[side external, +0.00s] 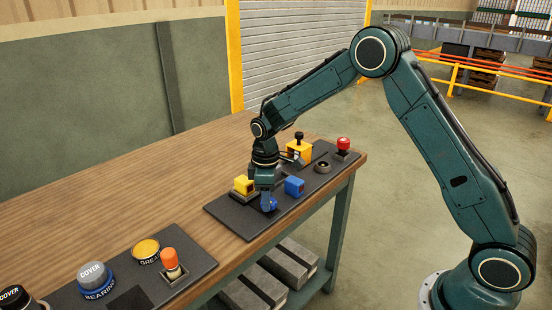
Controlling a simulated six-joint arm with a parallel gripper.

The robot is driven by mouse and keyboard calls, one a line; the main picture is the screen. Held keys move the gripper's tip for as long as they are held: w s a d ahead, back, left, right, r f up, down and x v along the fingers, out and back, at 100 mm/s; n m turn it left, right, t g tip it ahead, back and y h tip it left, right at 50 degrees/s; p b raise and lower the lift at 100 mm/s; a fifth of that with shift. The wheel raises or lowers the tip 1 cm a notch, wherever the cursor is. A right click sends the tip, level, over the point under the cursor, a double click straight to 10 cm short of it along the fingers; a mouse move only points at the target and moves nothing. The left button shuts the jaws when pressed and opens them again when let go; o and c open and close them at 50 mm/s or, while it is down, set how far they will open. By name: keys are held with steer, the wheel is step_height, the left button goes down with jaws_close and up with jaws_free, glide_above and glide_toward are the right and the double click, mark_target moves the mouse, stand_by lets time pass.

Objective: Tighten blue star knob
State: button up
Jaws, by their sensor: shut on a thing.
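The blue star knob (271,205) sits low on the dark plate (236,219) near the bench's front edge. It is small in the side view and partly hidden by my gripper. My gripper (268,201) points down from above and is shut on the blue knob. The knob's points and how far it is turned cannot be made out.
A second dark plate (195,270) holds labelled caps and an orange-topped post (170,262). Bare wooden tabletop (170,185) lies behind.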

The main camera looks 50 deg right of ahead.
steer(key=m, duration=0.7)
steer(key=shift+w+d+r, duration=0.15)
steer(key=shift+r, duration=0.1)
steer(key=m, duration=0.4)
steer(key=shift+d+m, duration=0.15)
steer(key=shift+m, duration=2.05)
steer(key=o, duration=0.8)
steer(key=shift+o, duration=0.8)
steer(key=shift+f, duration=0.1)
